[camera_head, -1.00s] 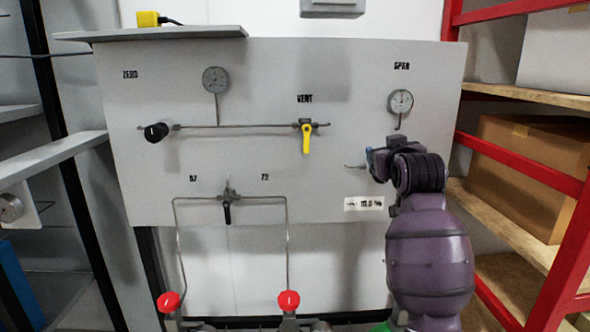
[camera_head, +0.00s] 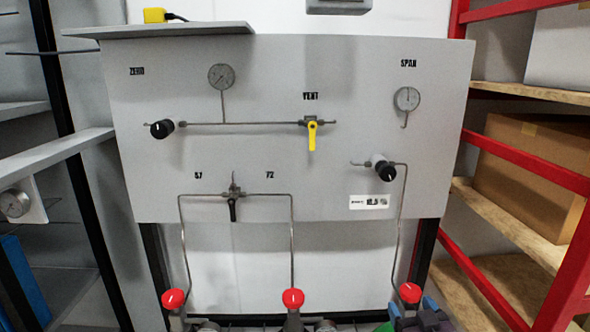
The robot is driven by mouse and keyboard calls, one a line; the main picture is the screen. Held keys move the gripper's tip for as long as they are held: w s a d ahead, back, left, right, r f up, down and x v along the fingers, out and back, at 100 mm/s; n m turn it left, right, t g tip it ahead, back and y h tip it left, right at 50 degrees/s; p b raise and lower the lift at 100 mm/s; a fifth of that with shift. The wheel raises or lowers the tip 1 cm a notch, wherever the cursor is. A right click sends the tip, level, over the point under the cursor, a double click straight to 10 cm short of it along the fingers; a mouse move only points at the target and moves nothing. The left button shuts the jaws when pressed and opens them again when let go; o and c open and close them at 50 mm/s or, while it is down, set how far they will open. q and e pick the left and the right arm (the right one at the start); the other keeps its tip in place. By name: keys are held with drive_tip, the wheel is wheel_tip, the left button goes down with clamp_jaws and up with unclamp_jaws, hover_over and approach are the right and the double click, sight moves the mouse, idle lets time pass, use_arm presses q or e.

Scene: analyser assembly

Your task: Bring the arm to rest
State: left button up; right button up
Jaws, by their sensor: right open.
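My right gripper (camera_head: 424,316) shows only in part at the bottom edge, right of centre. It is open, low in front of the panel and just below the right red knob (camera_head: 410,292). I see nothing held in it, though most of it is cut off by the frame. It is well clear of the black SPAN knob (camera_head: 386,172), which is in full view on the grey panel (camera_head: 270,90). My left gripper is out of view.
A yellow VENT lever (camera_head: 312,135) points down. A black ZERO knob (camera_head: 161,129) and a black valve lever (camera_head: 232,210) are on the panel. Two more red knobs (camera_head: 293,299) (camera_head: 173,299) stand below. A red-framed shelf (camera_head: 520,170) with boxes is at the right.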

drive_tip(key=s+d+f+g, duration=0.1)
drive_tip(key=s+f+g, duration=0.2)
drive_tip(key=s+f, duration=0.7)
drive_tip(key=s+d+f+g+h, duration=0.1)
drive_tip(key=s+d+f+g, duration=0.1)
drive_tip(key=s+f, duration=0.9)
drive_tip(key=s, duration=0.3)
drive_tip(key=shift+d+m+g, duration=0.3)
drive_tip(key=shift+m+g, duration=0.1)
drive_tip(key=shift+c, duration=0.4)
